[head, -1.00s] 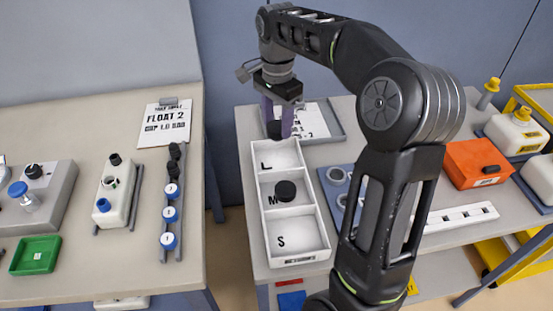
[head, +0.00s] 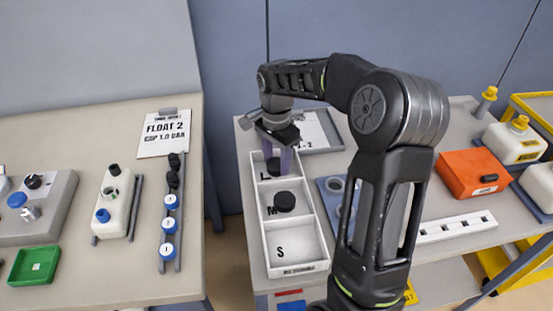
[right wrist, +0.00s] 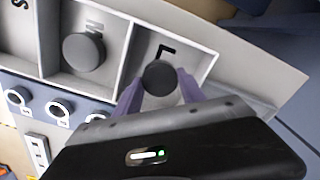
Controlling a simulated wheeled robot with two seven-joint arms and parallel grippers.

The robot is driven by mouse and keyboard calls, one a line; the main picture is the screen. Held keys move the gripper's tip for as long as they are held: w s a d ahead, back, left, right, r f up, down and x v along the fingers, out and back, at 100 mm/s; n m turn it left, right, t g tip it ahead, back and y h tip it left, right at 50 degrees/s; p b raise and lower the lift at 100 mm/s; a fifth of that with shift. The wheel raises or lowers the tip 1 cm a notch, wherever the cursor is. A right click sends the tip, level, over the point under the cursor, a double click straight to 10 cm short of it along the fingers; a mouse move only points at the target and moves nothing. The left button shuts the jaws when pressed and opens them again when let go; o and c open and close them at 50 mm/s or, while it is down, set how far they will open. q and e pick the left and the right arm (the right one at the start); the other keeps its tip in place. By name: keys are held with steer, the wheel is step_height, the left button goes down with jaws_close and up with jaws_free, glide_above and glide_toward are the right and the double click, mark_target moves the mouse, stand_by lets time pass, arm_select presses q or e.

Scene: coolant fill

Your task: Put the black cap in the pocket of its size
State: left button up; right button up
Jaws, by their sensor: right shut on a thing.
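A round black cap (head: 273,167) is between the purple fingers of my right gripper (head: 278,158). The gripper is shut on it, over the L pocket at the far end of the white tray (head: 305,268). The right wrist view shows the held cap (right wrist: 160,78) in front of the letter L, inside the outline of that pocket. I cannot tell whether it touches the floor. A second black cap (head: 285,201) lies in the middle M pocket and also shows in the right wrist view (right wrist: 83,52). The near S pocket is empty. My left gripper is not in view.
A clipboard (head: 320,128) lies behind the tray. A blue-grey plate with round holes (head: 328,186) stands close to the tray's right. An orange box (head: 470,172) and a white slotted strip (head: 455,226) are farther right. A gap separates the left table (head: 110,270).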

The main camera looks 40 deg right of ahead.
mark_target(276, 164)
steer(key=shift+f, duration=0.2)
steer(key=o, duration=1.5)
steer(key=shift+c, duration=0.2)
step_height(276, 164, up, 12)
steer(key=shift+r, duration=0.2)
steer(key=shift+f, duration=0.1)
